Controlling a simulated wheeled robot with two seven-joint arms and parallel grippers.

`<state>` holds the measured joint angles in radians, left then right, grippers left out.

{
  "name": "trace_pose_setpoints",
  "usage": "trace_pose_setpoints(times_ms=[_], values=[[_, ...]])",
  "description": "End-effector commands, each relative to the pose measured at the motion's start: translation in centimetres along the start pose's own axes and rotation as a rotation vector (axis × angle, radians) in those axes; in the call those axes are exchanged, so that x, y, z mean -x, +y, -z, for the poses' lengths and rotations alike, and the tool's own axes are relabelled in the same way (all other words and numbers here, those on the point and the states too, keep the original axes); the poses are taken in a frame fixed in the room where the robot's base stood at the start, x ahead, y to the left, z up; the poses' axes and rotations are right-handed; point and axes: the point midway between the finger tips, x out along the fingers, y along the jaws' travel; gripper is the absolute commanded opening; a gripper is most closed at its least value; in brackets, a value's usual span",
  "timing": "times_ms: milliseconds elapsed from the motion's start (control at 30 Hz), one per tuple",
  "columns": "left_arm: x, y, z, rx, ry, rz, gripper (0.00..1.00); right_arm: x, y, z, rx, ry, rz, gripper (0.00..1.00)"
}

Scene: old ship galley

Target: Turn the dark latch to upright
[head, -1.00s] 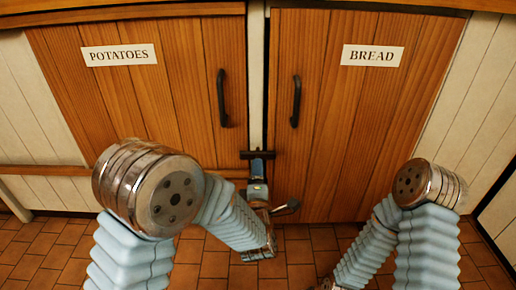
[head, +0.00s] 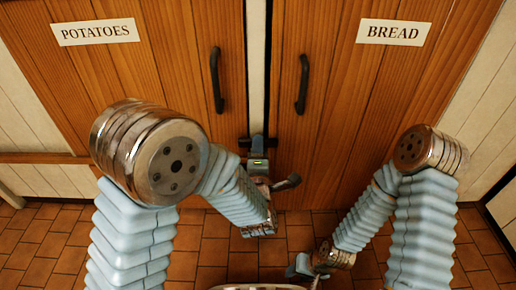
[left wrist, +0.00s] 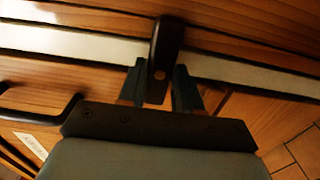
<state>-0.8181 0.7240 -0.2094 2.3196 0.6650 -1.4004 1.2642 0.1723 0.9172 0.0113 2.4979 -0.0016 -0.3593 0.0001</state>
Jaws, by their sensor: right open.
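The dark latch (head: 244,142) lies level across the pale strip between the two cupboard doors, below the handles. It also shows in the left wrist view (left wrist: 166,45) as a dark bar with a round brass-coloured spot. My left gripper (head: 258,150) is at the latch, its body hiding part of it in the head view. In the left wrist view its two fingers (left wrist: 160,82) stand one on each side of the bar. Whether both press on it is unclear. My right gripper (head: 296,268) is open, low in front of the doors, away from the latch.
The left door (head: 165,85) carries a POTATOES sign (head: 95,32) and a black handle (head: 216,80). The right door (head: 345,110) carries a BREAD sign (head: 393,32) and a black handle (head: 302,84). Both doors look closed. The tiled floor (head: 45,245) is clear.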

Motion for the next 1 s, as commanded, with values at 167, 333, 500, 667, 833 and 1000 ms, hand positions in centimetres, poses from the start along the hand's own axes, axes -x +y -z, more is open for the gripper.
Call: trace_pose_setpoints(times_ms=[167, 333, 500, 667, 833, 1000], values=[[-0.01, -0.01, 0.0, 0.0, 0.0, 0.0, 0.05, 0.0, 0.0, 0.01, 0.0, 0.0, 0.0, 0.43], [0.0, -0.02, 0.0, -0.005, 0.0, 0.001, 0.01, 0.0, 0.0, 0.01, 0.0, 0.0, 0.0, 0.43], [0.0, -0.04, -0.01, -0.043, 0.0, 0.001, 0.01, 0.0, 0.0, 0.02, 0.0, 0.0, 0.0, 0.43], [-0.01, -0.05, -0.03, -0.126, -0.001, 0.001, 0.01, -0.01, 0.0, 0.01, 0.0, 0.0, 0.0, 0.43], [0.01, -0.06, -0.05, -0.261, -0.002, 0.001, 0.01, -0.01, 0.0, 0.01, 0.0, 0.0, 0.0, 0.43], [0.03, -0.07, -0.08, -0.422, -0.002, 0.001, 0.01, -0.01, 0.0, 0.01, 0.0, 0.0, 0.0, 0.43]])
